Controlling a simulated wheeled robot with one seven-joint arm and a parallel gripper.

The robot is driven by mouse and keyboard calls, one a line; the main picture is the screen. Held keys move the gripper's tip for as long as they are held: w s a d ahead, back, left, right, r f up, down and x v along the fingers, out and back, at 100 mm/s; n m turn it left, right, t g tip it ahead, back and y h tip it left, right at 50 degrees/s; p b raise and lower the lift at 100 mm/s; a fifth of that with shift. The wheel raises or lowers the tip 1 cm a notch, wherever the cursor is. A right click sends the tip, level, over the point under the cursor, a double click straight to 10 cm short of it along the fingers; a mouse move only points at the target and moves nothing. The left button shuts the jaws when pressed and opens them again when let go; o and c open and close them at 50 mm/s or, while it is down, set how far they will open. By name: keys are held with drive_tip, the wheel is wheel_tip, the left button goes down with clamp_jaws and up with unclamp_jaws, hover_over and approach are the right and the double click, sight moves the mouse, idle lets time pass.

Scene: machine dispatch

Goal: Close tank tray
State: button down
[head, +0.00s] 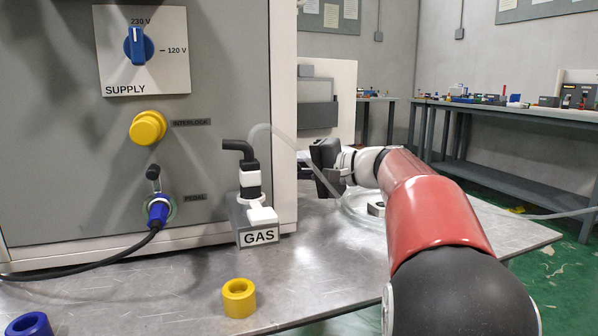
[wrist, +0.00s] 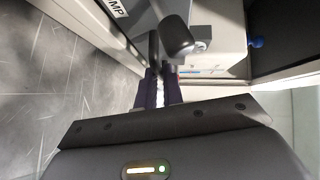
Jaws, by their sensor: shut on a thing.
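My gripper (head: 325,166) is beyond the right edge of the machine in the head view, with its jaws turned away. In the wrist view its two dark fingers (wrist: 160,90) are close together, with a narrow pale strip between them. A dark bar with a rounded end (wrist: 176,36) is at the fingertips, and the fingers seem shut on this dark part. A light box-like unit with a small round lock (wrist: 203,46) is just beyond it. I cannot tell for sure which part is the tank tray; the gripper and machine side hide that area in the head view.
The grey machine (head: 225,100) fills the left. A GAS block (head: 258,237) with a clear hose stands beside my arm. A yellow ring (head: 239,298) and a blue ring (head: 29,325) are on the metal table (head: 150,290). A workbench (head: 500,150) stands at the back right.

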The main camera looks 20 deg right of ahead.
drive_tip(key=shift+a, duration=0.1)
drive_tip(key=c, duration=1.5)
unclamp_jaws()
drive_tip(key=shift+c, duration=0.2)
drive_tip(key=v, duration=0.8)
drive_tip(key=shift+w, duration=0.1)
